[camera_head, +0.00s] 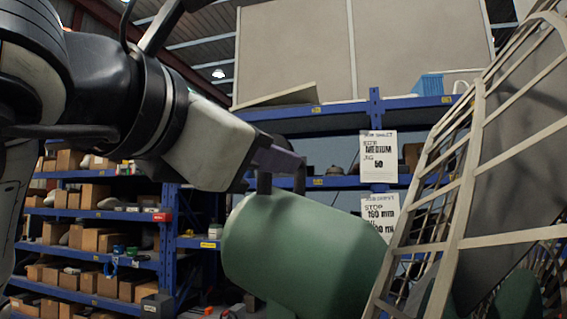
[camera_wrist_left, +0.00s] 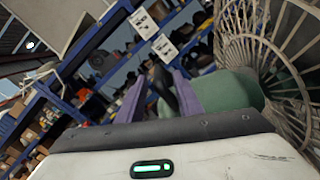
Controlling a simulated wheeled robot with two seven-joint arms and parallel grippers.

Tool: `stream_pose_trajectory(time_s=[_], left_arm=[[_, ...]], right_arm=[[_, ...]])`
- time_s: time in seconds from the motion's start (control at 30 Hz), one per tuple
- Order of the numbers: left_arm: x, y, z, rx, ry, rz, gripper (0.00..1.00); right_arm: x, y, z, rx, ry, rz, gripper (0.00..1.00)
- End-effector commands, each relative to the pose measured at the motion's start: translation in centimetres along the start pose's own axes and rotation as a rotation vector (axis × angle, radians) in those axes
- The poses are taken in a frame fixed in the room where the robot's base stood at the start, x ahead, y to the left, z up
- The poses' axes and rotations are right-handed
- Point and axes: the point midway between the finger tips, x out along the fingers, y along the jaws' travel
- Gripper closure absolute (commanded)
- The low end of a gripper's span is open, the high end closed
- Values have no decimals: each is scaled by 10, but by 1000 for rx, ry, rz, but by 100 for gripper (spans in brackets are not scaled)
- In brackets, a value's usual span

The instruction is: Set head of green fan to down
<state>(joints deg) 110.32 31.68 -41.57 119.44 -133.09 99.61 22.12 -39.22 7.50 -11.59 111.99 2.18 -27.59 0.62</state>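The green fan's head shows in the head view as a green cylindrical motor housing (camera_head: 300,250) with a beige wire cage (camera_head: 466,190) at its right. My left arm comes in from the left, and my left gripper (camera_head: 282,182) is at the top of the housing. Its fingers are apart; I cannot tell whether they touch the housing. In the left wrist view, the purple fingers (camera_wrist_left: 160,95) stand apart with something dark between them, which I cannot identify. The green housing (camera_wrist_left: 228,92) and cage (camera_wrist_left: 268,45) lie just beyond, to the right. My right gripper is not in view.
Blue shelving (camera_head: 110,213) with cardboard boxes stands behind at the left. More blue shelves (camera_head: 340,120) with white paper signs (camera_head: 379,157) stand behind the fan. A blue basket (camera_head: 428,85) sits on the upper shelf. The cage fills the right side.

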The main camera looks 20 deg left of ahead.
Motion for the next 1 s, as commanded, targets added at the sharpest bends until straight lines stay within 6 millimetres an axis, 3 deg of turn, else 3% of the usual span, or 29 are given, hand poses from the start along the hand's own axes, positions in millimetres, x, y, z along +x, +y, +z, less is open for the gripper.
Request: stream_pose_trajectory(time_s=[0.1, 0.3, 1.0], left_arm=[[-23, 0, 0, 2, -5, 4, 67], [-43, 1, 0, -1, -2, 3, 67], [-46, 1, 0, 0, -1, 2, 67]], right_arm=[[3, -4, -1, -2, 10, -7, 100], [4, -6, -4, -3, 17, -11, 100], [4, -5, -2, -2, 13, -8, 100]])
